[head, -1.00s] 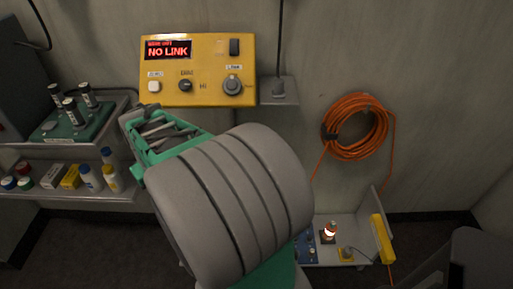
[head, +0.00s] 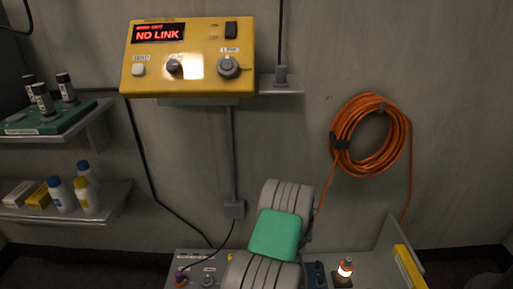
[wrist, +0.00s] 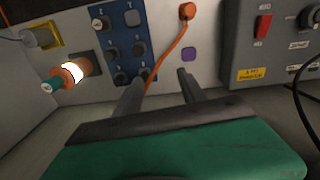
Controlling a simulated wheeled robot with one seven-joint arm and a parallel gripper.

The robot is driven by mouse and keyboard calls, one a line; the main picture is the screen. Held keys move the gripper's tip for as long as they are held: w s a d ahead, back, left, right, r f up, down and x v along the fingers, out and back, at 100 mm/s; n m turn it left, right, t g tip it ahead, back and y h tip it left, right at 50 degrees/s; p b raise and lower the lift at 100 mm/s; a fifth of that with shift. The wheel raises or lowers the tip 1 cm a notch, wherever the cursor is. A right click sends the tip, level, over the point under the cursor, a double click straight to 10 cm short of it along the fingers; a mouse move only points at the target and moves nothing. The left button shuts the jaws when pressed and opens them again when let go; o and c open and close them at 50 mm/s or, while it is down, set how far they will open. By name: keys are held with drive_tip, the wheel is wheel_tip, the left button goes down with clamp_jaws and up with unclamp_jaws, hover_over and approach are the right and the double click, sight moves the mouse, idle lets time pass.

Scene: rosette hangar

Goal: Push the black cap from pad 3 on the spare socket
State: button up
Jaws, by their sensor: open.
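A blue board (wrist: 119,45) with several dark round caps stands left of centre in the wrist view. The black caps (wrist: 138,48) are small, and I cannot read the pad numbers to tell which is on pad 3. The board partly shows in the head view (head: 316,274), beside my arm.
A glowing orange-and-white lamp (wrist: 72,72) is left of the board. An orange plug (wrist: 187,11) has a cable running down behind my fingers. A grey box (wrist: 265,45) with a red switch stands right. The yellow NO LINK unit (head: 190,58) hangs on the wall.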

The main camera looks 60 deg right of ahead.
drive_tip(key=b, duration=0.1)
hover_over(304, 278)
drive_tip(key=shift+m, duration=0.4)
wheel_tip(304, 278, down, 7)
drive_tip(key=shift+a, duration=0.1)
wheel_tip(304, 278, down, 9)
drive_tip(key=b, duration=0.7)
drive_tip(key=shift+w, duration=0.1)
idle(0.4)
clamp_jaws()
idle(0.4)
idle(0.8)
drive_tip(key=shift+r, duration=0.15)
